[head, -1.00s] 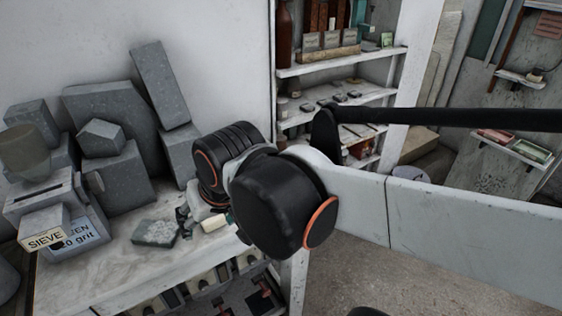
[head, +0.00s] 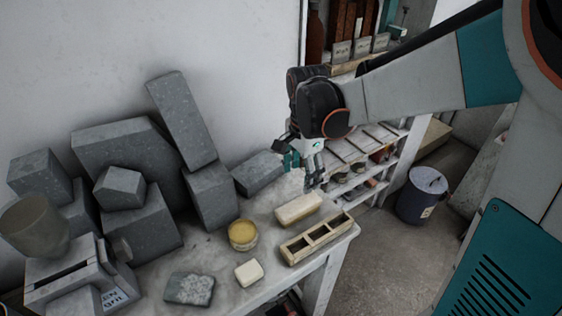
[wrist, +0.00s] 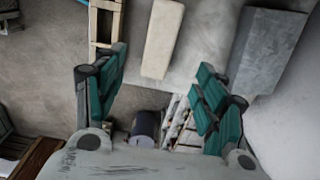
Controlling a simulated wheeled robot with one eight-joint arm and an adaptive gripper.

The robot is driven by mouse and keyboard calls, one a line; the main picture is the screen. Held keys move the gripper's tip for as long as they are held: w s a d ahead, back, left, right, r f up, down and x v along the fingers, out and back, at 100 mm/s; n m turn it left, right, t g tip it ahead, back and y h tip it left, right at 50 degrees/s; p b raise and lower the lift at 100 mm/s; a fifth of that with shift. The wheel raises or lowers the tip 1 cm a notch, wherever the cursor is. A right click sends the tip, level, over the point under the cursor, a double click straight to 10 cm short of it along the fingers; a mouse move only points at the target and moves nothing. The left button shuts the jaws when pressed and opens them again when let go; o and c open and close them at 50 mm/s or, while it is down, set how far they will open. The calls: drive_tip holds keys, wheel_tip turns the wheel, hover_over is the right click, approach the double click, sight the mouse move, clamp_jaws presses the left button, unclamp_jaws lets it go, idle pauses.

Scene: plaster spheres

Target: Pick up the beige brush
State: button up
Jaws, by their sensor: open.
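A pale beige, long block-like piece (head: 298,208), which looks like the beige brush, lies flat on the bench near its right end; no bristles can be made out. In the wrist view it (wrist: 162,38) shows at the top centre, beyond the fingertips. My gripper (head: 303,168) is open and empty, pointing down above and just behind the brush, not touching it. In the wrist view the teal-padded fingers (wrist: 160,72) stand wide apart with nothing between them.
A slotted wooden tray (head: 318,237) lies in front of the brush, and a grey block (head: 258,172) behind it. A yellow round tin (head: 242,235), a cream block (head: 249,272) and a grey stone slab (head: 190,288) lie left. Large grey blocks (head: 128,155) stand against the wall.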

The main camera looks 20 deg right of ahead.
sight(299, 204)
wheel_tip(299, 204, down, 14)
drive_tip(key=b, duration=0.2)
drive_tip(key=shift+r+b, duration=0.2)
drive_tip(key=shift+b, duration=0.2)
drive_tip(key=shift+c, duration=0.6)
drive_tip(key=c, duration=1.1)
